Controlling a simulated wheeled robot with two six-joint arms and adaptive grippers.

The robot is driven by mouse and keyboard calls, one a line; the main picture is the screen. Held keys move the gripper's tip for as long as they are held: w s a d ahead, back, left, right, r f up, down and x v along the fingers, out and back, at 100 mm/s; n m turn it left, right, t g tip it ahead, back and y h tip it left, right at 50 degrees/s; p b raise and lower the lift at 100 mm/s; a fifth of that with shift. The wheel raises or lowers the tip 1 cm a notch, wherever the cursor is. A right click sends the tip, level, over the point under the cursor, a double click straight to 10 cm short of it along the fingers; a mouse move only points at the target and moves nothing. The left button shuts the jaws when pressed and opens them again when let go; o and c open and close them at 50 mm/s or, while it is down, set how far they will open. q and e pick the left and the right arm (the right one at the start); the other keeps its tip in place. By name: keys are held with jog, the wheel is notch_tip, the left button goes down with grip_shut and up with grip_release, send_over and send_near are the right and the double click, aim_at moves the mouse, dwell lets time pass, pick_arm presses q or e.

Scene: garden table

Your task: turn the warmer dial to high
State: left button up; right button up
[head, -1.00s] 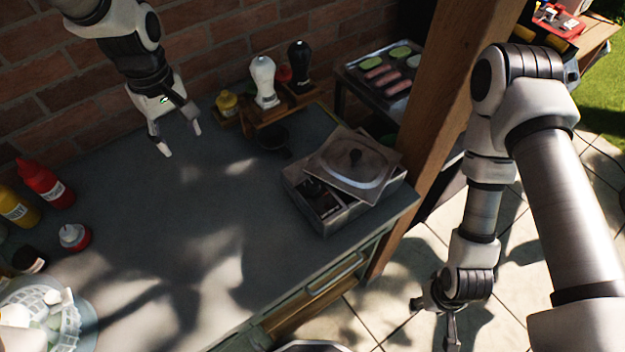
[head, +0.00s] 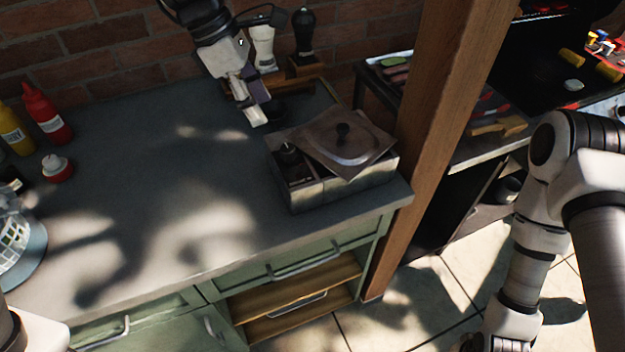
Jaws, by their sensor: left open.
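The warmer is a metal box (head: 340,188) near the front right corner of the counter. Its square lid (head: 365,148) with a black knob (head: 343,130) lies askew over the right part. A dark round-topped part (head: 288,153) shows at its uncovered left end; I cannot tell whether it is the dial, and no dial setting is readable. My left gripper (head: 257,112) is open and empty, pointing down just behind and left of the warmer, apparently not touching it.
A wooden post (head: 432,130) stands just right of the counter (head: 150,190). White and black grinders (head: 304,32) stand behind the left gripper. Red (head: 47,112) and yellow (head: 14,130) bottles are at the left. The counter's middle is clear.

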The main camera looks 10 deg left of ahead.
aim_at(287, 148)
pick_arm(q)
jog(key=shift+t, duration=0.3)
jog(key=b+x, duration=0.1)
jog(key=x, duration=0.2)
jog(key=b+x, duration=0.1)
jog(key=x, duration=0.3)
jog(key=b+x, duration=0.1)
jog(key=x, duration=0.2)
jog(key=shift+s+d+f, duration=0.1)
jog(key=shift+s+d, duration=0.05)
jog(key=shift+d, duration=0.25)
jog(key=shift+a+f, duration=0.1)
jog(key=shift+a, duration=0.15)
pick_arm(e)
jog(key=f, duration=0.3)
jog(key=d+f, duration=0.1)
jog(key=f, duration=0.1)
jog(key=shift+s+f, duration=0.25)
jog(key=shift+f, duration=0.1)
pick_arm(q)
grip_shut()
pick_arm(e)
jog(key=shift+d, duration=0.1)
